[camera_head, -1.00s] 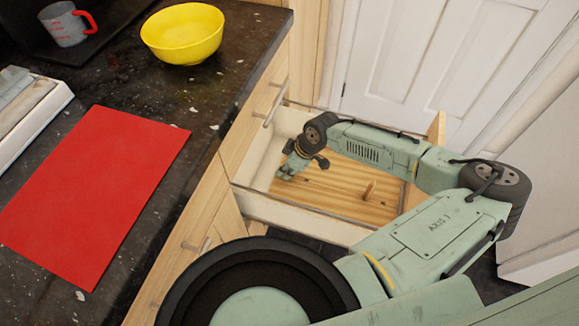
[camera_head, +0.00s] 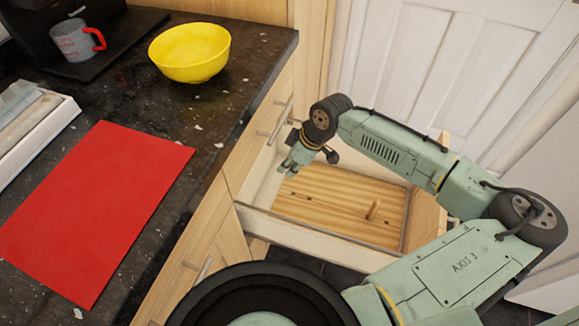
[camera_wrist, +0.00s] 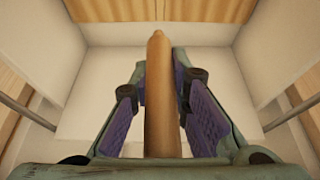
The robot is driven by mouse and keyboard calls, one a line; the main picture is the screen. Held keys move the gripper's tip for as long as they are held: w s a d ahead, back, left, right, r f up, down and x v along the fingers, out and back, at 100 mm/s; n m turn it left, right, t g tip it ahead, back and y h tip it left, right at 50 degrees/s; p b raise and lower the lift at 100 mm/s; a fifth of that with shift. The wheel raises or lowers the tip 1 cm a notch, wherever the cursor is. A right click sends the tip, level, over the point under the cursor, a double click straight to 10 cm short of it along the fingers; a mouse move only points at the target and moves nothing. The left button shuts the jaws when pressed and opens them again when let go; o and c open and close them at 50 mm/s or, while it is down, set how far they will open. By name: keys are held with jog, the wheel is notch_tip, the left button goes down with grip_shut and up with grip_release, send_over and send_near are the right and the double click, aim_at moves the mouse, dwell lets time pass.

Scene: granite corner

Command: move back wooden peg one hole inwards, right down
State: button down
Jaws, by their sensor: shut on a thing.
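A wooden peg (camera_wrist: 160,95) stands between the purple pads of my gripper (camera_wrist: 162,105) in the wrist view. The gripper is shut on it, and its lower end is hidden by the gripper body. In the head view my gripper (camera_head: 288,168) is over the far left part of the open drawer, and the held peg cannot be made out there. The wooden peg board (camera_head: 335,203) lies in the drawer. A second peg (camera_head: 373,209) stands upright in its right part. A few dark holes show in the board.
The pale drawer (camera_head: 300,236) has raised walls around the board. The dark counter (camera_head: 225,130) on the left carries a yellow bowl (camera_head: 190,53), a red mat (camera_head: 95,205) and a grey cup (camera_head: 77,41). A white door (camera_head: 470,60) stands behind.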

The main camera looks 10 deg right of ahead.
notch_tip(320, 180, up, 3)
jog(key=shift+p, duration=1.2)
